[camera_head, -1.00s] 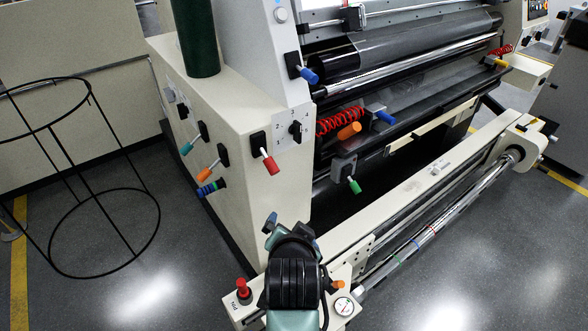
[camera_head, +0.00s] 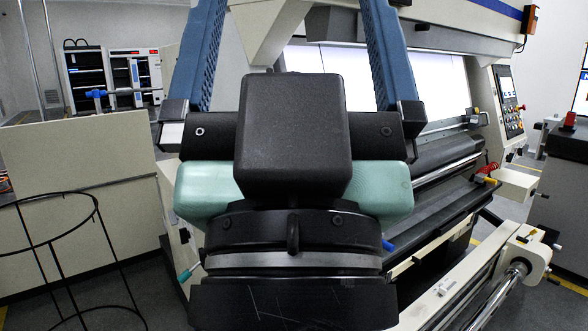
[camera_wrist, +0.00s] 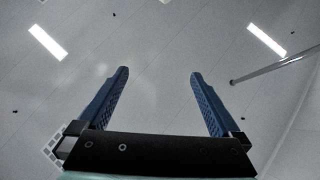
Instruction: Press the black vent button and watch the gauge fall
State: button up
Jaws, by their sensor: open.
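My gripper (camera_head: 290,45) is raised close in front of the head camera and covers the middle of that view. Its two blue fingers stand wide apart with nothing between them. In the wrist view my gripper (camera_wrist: 157,85) points up at the ceiling, open and empty. The inspection machine (camera_head: 450,165) stands behind and to the right, partly hidden by my gripper. I cannot make out the black vent button or the gauge in the views now; the machine's front corner is hidden behind my arm.
A black wire hoop stand (camera_head: 50,245) is at the left on the floor. A beige panel (camera_head: 80,190) stands behind it. A metal roller (camera_head: 490,300) runs along the machine's lower front at the right. A control panel (camera_head: 508,100) is on the far right upright.

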grip_shut()
dwell(0.5)
dwell(1.3)
